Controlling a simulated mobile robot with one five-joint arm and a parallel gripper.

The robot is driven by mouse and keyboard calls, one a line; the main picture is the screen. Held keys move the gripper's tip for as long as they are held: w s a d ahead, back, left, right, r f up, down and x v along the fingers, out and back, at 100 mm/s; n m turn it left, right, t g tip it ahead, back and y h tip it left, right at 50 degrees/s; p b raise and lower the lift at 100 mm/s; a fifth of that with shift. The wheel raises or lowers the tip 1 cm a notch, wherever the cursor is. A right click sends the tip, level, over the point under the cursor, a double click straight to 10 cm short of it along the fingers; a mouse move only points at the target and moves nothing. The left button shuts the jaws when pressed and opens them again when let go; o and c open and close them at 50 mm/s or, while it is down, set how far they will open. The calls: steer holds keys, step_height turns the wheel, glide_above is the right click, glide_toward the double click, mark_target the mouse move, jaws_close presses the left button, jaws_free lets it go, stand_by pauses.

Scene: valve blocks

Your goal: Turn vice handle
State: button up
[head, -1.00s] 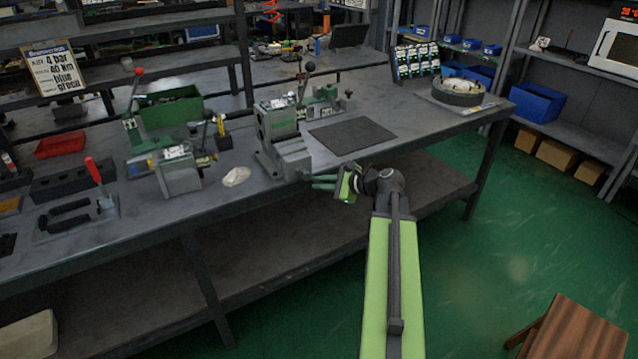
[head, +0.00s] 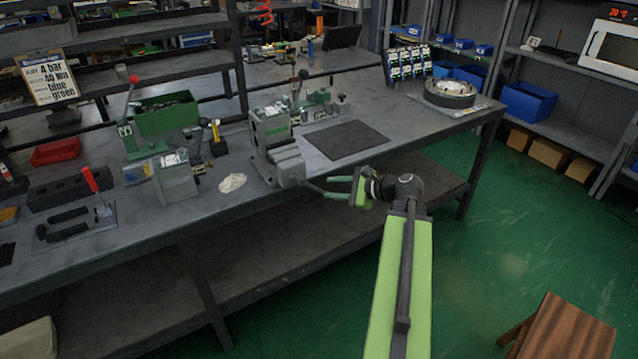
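The grey vice (head: 277,148) stands at the front edge of the workbench, its jaw end facing me. My gripper (head: 331,185) is just right of the vice's front, off the bench edge. Its two green fingers point left toward the vice and are apart, one above the other. A thin dark bar (head: 312,186), perhaps the vice handle, shows between the vice front and the fingertips. I cannot tell whether the fingers touch it, and nothing is clearly held.
A dark mat (head: 347,140) lies on the workbench (head: 395,125) right of the vice. A pale lump (head: 232,183) and a grey-green machine (head: 175,180) are to its left. A wooden stool (head: 562,335) stands at lower right.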

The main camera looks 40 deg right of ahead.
steer(key=p+v, duration=0.3)
steer(key=v, duration=0.7)
